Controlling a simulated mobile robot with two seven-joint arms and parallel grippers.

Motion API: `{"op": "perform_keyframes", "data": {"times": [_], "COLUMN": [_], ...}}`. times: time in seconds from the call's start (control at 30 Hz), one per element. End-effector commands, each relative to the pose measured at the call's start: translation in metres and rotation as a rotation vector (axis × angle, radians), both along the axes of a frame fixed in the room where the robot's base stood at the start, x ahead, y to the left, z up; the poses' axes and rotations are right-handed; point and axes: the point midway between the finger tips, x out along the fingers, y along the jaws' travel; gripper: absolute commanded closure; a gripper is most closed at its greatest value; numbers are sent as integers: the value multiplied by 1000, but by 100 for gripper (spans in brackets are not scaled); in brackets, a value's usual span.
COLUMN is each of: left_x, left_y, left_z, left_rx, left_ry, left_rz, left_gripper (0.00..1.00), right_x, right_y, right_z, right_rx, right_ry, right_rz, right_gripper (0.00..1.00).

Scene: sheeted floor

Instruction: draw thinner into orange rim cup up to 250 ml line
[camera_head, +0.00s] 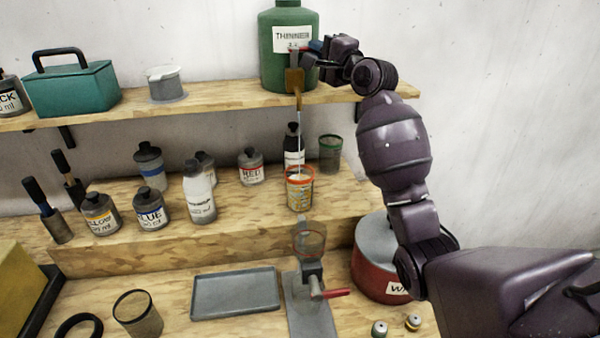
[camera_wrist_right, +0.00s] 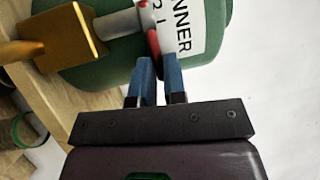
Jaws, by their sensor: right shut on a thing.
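The green thinner container (camera_head: 288,70) stands on the upper shelf, and its label also shows in the wrist view (camera_wrist_right: 188,28). A tap with a brass spout (camera_head: 294,80) sticks out at its front; the spout is large in the wrist view (camera_wrist_right: 70,38). My right gripper (camera_head: 314,52) is shut on the red tap lever (camera_wrist_right: 152,32). A thin stream (camera_head: 299,130) runs from the spout down to the orange rim cup (camera_head: 300,192) on the middle step. The cup's marks and liquid level are too small to read. My left gripper is out of view.
Several bottles, among them a white one (camera_head: 199,192) and a red-labelled one (camera_head: 251,167), stand left of the cup. A dark bottle (camera_head: 293,138) and a green-rimmed cup (camera_head: 330,153) are behind it. A grey tray (camera_head: 236,292) and red can (camera_head: 373,268) are below.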

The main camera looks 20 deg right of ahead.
Motion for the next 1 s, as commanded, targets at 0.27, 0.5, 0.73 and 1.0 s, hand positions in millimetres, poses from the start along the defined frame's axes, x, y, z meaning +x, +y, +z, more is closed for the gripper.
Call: {"op": "perform_keyframes", "data": {"times": [0.27, 0.5, 0.73, 1.0], "left_x": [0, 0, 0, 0], "left_y": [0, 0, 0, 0], "left_z": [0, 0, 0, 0], "left_rx": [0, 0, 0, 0], "left_ry": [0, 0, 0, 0], "left_rz": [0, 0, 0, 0], "left_gripper": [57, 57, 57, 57], "right_x": [-3, -6, -6, -9], "right_y": [7, 6, 6, 9], "right_z": [0, -1, -1, -2], "right_rx": [3, 1, 1, 5], "right_ry": [-1, 2, 4, 3], "right_rz": [-53, -114, -115, -201], "right_gripper": [100, 100, 100, 100]}}
